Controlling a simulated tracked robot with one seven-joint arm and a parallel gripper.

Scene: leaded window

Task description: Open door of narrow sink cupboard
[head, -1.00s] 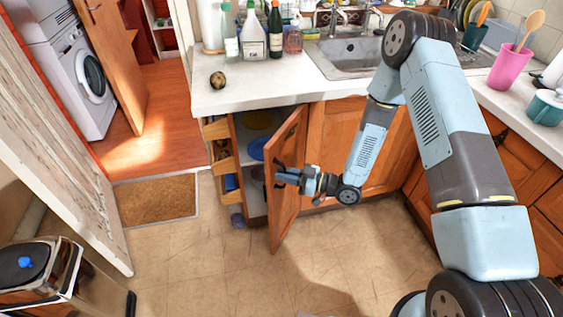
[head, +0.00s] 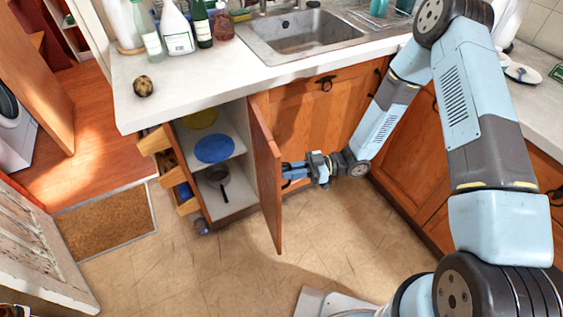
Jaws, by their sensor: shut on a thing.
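The narrow sink cupboard (head: 228,190) stands open under the left end of the counter. Its wooden door (head: 265,175) is swung far out into the room and seen nearly edge-on. My gripper (head: 287,175) is at the right-hand, outer face of the door, shut on its handle. The handle itself is mostly hidden by the fingers and the door. Inside the cupboard I see a yellow plate (head: 199,118) on top, a blue plate (head: 215,148) on the shelf and a dark pan (head: 217,176) lower down.
Several narrow drawers (head: 170,172) stick out left of the cupboard. A closed cupboard door (head: 312,115) lies to the right, behind my arm. The counter (head: 190,80) carries bottles and a sink (head: 305,35). The tiled floor (head: 180,265) in front is clear.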

